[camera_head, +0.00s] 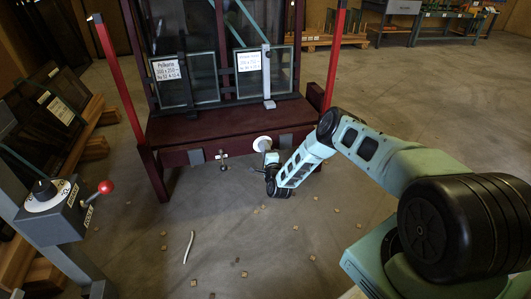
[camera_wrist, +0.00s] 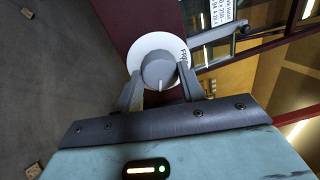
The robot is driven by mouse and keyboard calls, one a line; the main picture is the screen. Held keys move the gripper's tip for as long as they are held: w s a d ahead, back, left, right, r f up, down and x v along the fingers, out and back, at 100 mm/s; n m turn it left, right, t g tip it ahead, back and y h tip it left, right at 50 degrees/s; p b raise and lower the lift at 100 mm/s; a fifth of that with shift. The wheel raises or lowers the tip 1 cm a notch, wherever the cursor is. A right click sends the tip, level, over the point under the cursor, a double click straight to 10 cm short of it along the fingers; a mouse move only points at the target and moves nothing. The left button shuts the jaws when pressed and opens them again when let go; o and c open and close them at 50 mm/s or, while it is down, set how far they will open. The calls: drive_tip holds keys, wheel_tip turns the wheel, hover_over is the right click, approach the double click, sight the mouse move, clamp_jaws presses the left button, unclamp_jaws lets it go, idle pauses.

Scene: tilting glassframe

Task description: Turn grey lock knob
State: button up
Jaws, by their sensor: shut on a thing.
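The grey lock knob (camera_wrist: 158,70) sits in the middle of a round white dial (camera_wrist: 146,47) with dark lettering on its right side, partly cut off. A pale pointer line on the knob points toward my gripper. My gripper (camera_wrist: 159,78) has one finger on each side of the knob and is shut on it. In the head view the white dial (camera_head: 262,143) is on the front of the dark red frame's lower beam, with my gripper (camera_head: 268,158) right against it. The knob itself is hidden there by my gripper.
The dark red frame (camera_head: 230,122) holds glass panes with paper labels, between two red posts (camera_head: 118,80). A control box (camera_head: 60,212) with a black knob and red-ball lever stands at the left. Small blocks and a pale strip (camera_head: 189,246) lie on the open floor.

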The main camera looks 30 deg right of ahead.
drive_tip(key=shift+a+f+m, duration=0.1)
drive_tip(key=shift+m, duration=0.9)
drive_tip(key=o, duration=1)
drive_tip(key=shift+s, duration=0.1)
